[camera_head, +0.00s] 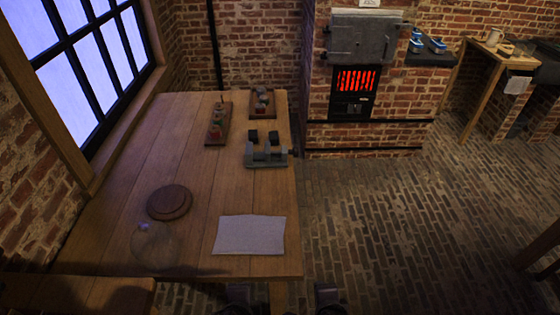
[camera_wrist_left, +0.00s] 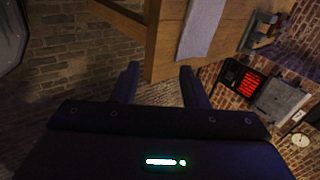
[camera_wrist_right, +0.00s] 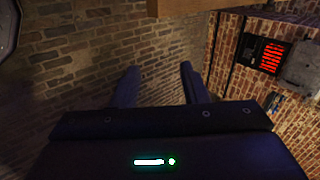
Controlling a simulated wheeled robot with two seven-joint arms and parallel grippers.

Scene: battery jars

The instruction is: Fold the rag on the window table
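A pale grey rag (camera_head: 250,235) lies flat and spread out near the front right corner of the wooden window table (camera_head: 130,190). It also shows in the left wrist view (camera_wrist_left: 201,27), at the top. My left gripper (camera_wrist_left: 158,75) is open and empty, off the table's front edge and apart from the rag. My right gripper (camera_wrist_right: 158,75) is open and empty over the brick floor. In the head view only dark parts of my grippers show at the bottom edge, below the table.
A round brown wooden disc (camera_head: 169,202) and a clear glass dome (camera_head: 152,244) are left of the rag. A grey metal fixture (camera_head: 266,157) and two wooden racks (camera_head: 217,124) (camera_head: 262,103) stand farther back. A glowing furnace (camera_head: 356,80) is behind right. The tabletop around the rag is clear.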

